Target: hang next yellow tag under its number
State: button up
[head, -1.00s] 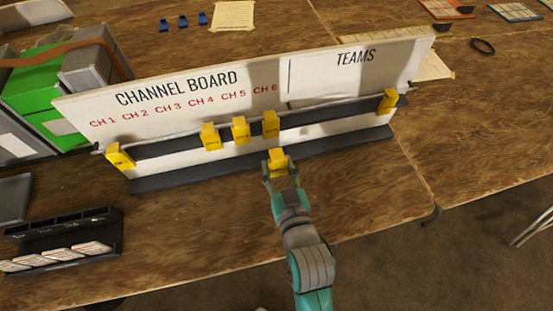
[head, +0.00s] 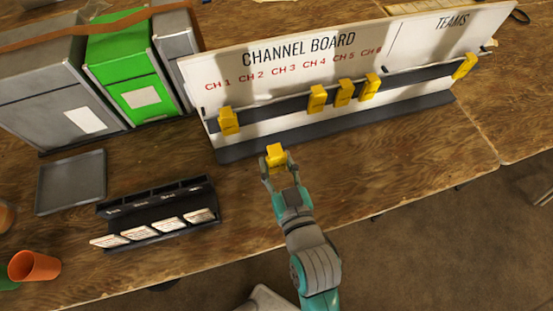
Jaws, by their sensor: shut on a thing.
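My gripper (head: 276,166) is shut on a yellow tag (head: 276,153), held in front of the lower ledge of the channel board (head: 225,65). The tag is apart from the board's rail, below the stretch between CH 1 and CH 4. The white board carries red labels CH 1 to CH 6 and a TEAMS section at right. One yellow tag (head: 228,121) hangs under CH 1. Others hang under CH 4 (head: 317,98), CH 5 (head: 344,92) and CH 6 (head: 370,86). Another yellow tag (head: 465,66) hangs at the TEAMS end. The rail under CH 2 and CH 3 is bare. The held tag's writing is unreadable.
A black rack (head: 155,213) with white cards stands left of my arm. A grey tray (head: 71,182), an orange cup (head: 34,266) and grey and green bins (head: 125,70) are further left. Bare wooden table lies right of my arm.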

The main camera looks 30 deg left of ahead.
jog(key=shift+r+x, duration=0.3)
jog(key=shift+x, duration=2)
jog(key=shift+r+x, duration=0.25)
jog(key=shift+x, duration=2.1)
jog(key=shift+r+x, duration=0.3)
jog(key=shift+x, duration=2)
jog(key=shift+a+f, duration=0.1)
jog(key=shift+f, duration=0.55)
jog(key=o, duration=1.2)
jog(key=shift+c, duration=0.2)
jog(key=v, duration=1.2)
